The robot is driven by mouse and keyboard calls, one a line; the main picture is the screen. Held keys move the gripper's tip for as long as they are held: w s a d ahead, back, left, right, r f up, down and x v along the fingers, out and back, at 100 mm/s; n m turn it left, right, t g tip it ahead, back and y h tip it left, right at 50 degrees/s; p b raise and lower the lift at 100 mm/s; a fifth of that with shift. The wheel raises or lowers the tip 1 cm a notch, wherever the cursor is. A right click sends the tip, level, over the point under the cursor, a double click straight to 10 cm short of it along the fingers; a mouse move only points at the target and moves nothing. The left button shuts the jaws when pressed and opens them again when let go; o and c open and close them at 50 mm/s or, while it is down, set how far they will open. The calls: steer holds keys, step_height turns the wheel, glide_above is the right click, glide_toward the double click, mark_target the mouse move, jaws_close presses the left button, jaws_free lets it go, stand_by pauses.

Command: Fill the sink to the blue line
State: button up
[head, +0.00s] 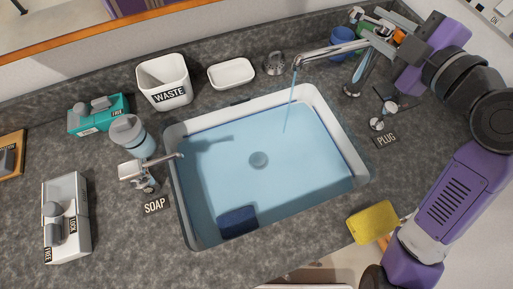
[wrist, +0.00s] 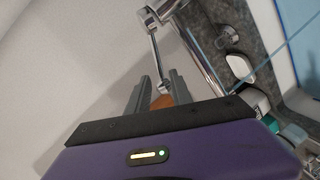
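The sink (head: 180,205) holds a broad pool of clear blue water (head: 290,165). A thin stream (head: 290,108) falls from the chrome faucet (head: 318,54) into it. A dark blue line (head: 338,137) shows on the right inner wall, close to the water's edge; I cannot tell whether the water touches it. The round drain (head: 258,159) lies under water. My gripper (head: 385,36) is by the faucet at the back right. In the wrist view, the fingers (wrist: 160,92) are apart, with the round end of the thin faucet lever (wrist: 155,52) between or just beyond them.
A dark blue sponge (head: 237,220) is in the sink. A soap dispenser (head: 138,172), waste bin (head: 165,82), white dish (head: 232,74) and blue cup (head: 342,40) stand around it. The plug control (head: 384,113) and yellow sponge (head: 373,222) are at right, near my arm.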

jaws_close()
steer(key=shift+f, duration=0.15)
steer(key=s+d+r+m+t, duration=0.3)
steer(key=s+d+m+t, duration=0.15)
steer(key=m, duration=1.35)
steer(key=a+p+x, duration=0.1)
steer(key=p+x, duration=0.1)
steer(key=x, duration=0.7)
steer(key=shift+y, duration=0.3)
steer(key=shift+s+a+f, duration=0.15)
steer(key=shift+s+f, duration=0.1)
steer(key=shift+f, duration=0.4)
steer(key=shift+s+a+f, duration=0.15)
steer(key=shift+s+f, duration=0.05)
steer(key=shift+f, duration=0.45)
steer(key=shift+s+a+f, duration=0.15)
steer(key=shift+s+f, duration=0.1)
steer(key=shift+f, duration=0.35)
